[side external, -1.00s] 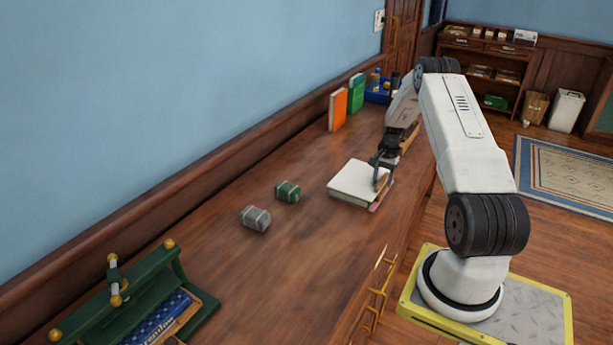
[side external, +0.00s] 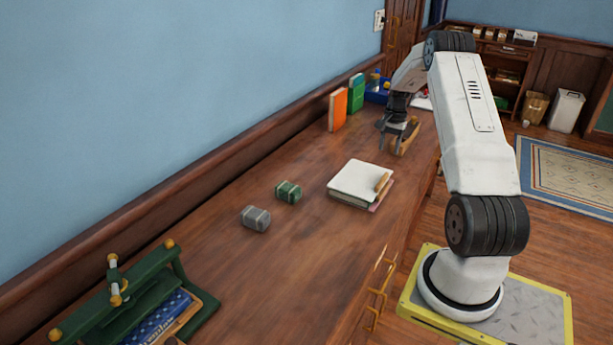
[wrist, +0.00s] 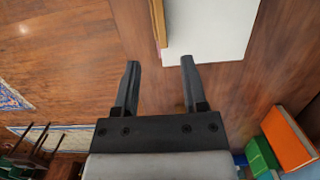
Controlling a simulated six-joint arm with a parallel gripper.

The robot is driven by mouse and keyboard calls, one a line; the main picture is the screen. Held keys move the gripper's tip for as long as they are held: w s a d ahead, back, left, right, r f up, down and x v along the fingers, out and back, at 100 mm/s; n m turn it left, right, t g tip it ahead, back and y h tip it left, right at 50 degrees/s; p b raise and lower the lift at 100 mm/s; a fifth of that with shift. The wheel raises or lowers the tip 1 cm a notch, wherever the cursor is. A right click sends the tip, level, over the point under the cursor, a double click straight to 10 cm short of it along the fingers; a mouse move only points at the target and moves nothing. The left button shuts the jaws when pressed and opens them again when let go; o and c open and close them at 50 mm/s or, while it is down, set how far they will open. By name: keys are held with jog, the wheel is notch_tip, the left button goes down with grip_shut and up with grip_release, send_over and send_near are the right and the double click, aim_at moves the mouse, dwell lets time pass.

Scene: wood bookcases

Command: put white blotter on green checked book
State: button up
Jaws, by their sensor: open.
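A flat white slab (side external: 358,177) tops a low stack on the desk, with a pinkish layer along its lower right edge. A small tan wooden piece (side external: 383,181) rests on its right side. I cannot tell whether the slab or this piece is the white blotter, and no green checked cover is clearly visible. My gripper (side external: 397,127) is open and empty, behind the stack and apart from it, close to another tan wooden object (side external: 407,140). In the wrist view, the white slab (wrist: 210,25) lies beyond my open fingers (wrist: 158,75).
An orange book (side external: 338,109) and a green book (side external: 356,94) stand by the wall near a blue tray (side external: 377,95). Grey (side external: 255,218) and green (side external: 288,191) small blocks lie left of the stack. A green stand (side external: 145,285) is front left. The desk's middle front is clear.

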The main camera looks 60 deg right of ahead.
jog(key=shift+r, duration=0.55)
jog(key=w+a+r+n+h, duration=0.15)
jog(key=w+a+n, duration=0.35)
jog(key=a, duration=0.8)
jog(key=w+a+r+n, duration=0.3)
jog(key=w+a+n, duration=0.15)
jog(key=a, duration=0.85)
jog(key=s+a+n+t, duration=0.1)
jog(key=s+a+n, duration=0.3)
jog(key=a, duration=0.6)
jog(key=s+a+n+t, duration=0.1)
jog(key=s+a+n, duration=0.3)
jog(key=a, duration=0.6)
jog(key=shift+s+a+f+t, duration=0.15)
jog(key=shift+s+a+t, duration=0.2)
jog(key=shift+s, duration=0.4)
